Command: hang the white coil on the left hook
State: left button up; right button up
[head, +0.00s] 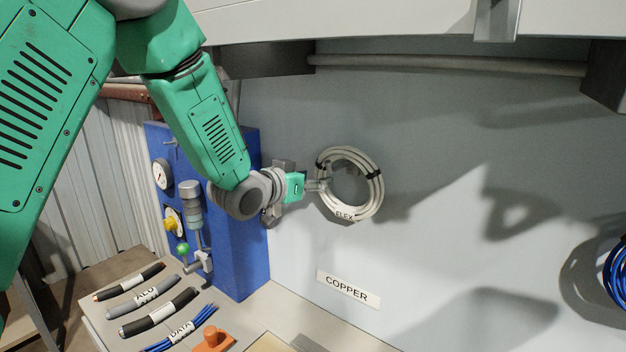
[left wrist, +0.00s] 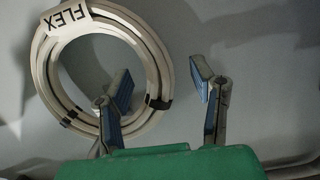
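The white coil (head: 349,185) is a ring of pale cable with black ties and a FLEX tag, upright in front of the grey wall above the COPPER label. In the left wrist view the coil (left wrist: 156,70) fills the upper left, its tag upside down. My left gripper (head: 318,185) is at the coil's left side in the head view. In the left wrist view it is open (left wrist: 162,88): one finger overlaps the ring's opening, the other is outside, and the coil's side lies between them with gaps. I cannot make out the left hook. My right gripper is not in view.
A COPPER label (head: 348,288) is on the wall below the coil. A blue coil (head: 616,272) is at the right edge. A blue gauge panel (head: 240,225) stands left of the coil. Several cable pieces lie on the bench. A pipe (head: 450,65) runs along the wall above.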

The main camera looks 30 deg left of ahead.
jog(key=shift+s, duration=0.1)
pick_arm(q)
jog(key=v, duration=1.1)
jog(key=shift+s+a, duration=0.2)
jog(key=shift+s, duration=0.2)
jog(key=shift+s, duration=0.1)
